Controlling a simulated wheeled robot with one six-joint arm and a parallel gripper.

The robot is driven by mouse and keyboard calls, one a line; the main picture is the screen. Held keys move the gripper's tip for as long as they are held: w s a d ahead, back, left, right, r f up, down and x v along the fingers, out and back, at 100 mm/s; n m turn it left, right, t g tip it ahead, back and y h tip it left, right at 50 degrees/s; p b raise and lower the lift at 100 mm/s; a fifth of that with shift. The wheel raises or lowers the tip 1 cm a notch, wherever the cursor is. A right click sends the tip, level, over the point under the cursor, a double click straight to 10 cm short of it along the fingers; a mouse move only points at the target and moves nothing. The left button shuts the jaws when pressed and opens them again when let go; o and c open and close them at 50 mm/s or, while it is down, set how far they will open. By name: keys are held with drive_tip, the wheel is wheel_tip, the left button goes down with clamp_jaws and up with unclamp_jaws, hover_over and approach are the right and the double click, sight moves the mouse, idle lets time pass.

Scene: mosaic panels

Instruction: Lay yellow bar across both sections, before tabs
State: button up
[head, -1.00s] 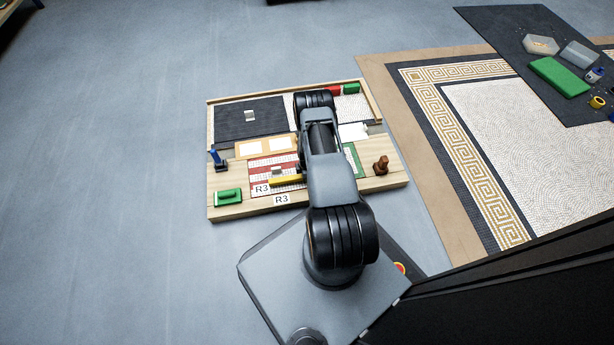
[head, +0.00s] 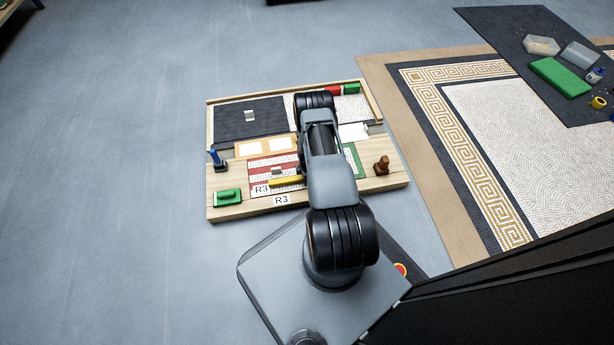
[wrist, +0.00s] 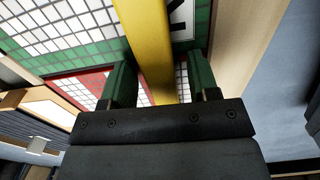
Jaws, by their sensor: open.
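The yellow bar (head: 285,181) shows at the front of the board, its right part hidden by my arm. In the wrist view the bar (wrist: 150,45) runs from the green-bordered section (wrist: 65,20) over to the red-bordered section (wrist: 85,80). Whether it rests fully on both, I cannot tell. A white R3 tab (head: 262,189) lies at the front of the red section; a lettered tab (wrist: 181,18) lies right beside the bar in the wrist view. My gripper (wrist: 160,78) is open, its green fingers on either side of the bar with gaps. The head view hides the gripper.
On the wooden board stand a green-handled tool (head: 228,197), a blue-handled tool (head: 215,160) and a brown stamp-like piece (head: 381,165). A dark panel (head: 250,120) lies at the back left. The floor left of the board is clear.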

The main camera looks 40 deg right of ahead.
drive_tip(key=w+a+r+m+p, duration=0.1)
drive_tip(key=a+r+m+p, duration=0.15)
drive_tip(key=r, duration=1.15)
drive_tip(key=w+a+r+m+t+p, duration=0.15)
drive_tip(key=a+r, duration=0.25)
drive_tip(key=r, duration=1)
drive_tip(key=w+a+r+m+p, duration=0.1)
drive_tip(key=a+r+m+p, duration=0.15)
drive_tip(key=r, duration=1.15)
drive_tip(key=s+a+r+m, duration=0.3)
drive_tip(key=s+a+r, duration=0.3)
drive_tip(key=s+r, duration=0.1)
drive_tip(key=s+a+r+m+t, duration=0.1)
drive_tip(key=s+a+r+m, duration=0.2)
drive_tip(key=s+a+r, duration=0.2)
drive_tip(key=s+r, duration=0.3)
drive_tip(key=shift+s+a+r, duration=0.25)
drive_tip(key=shift+s+a, duration=0.05)
drive_tip(key=shift+a, duration=0.05)
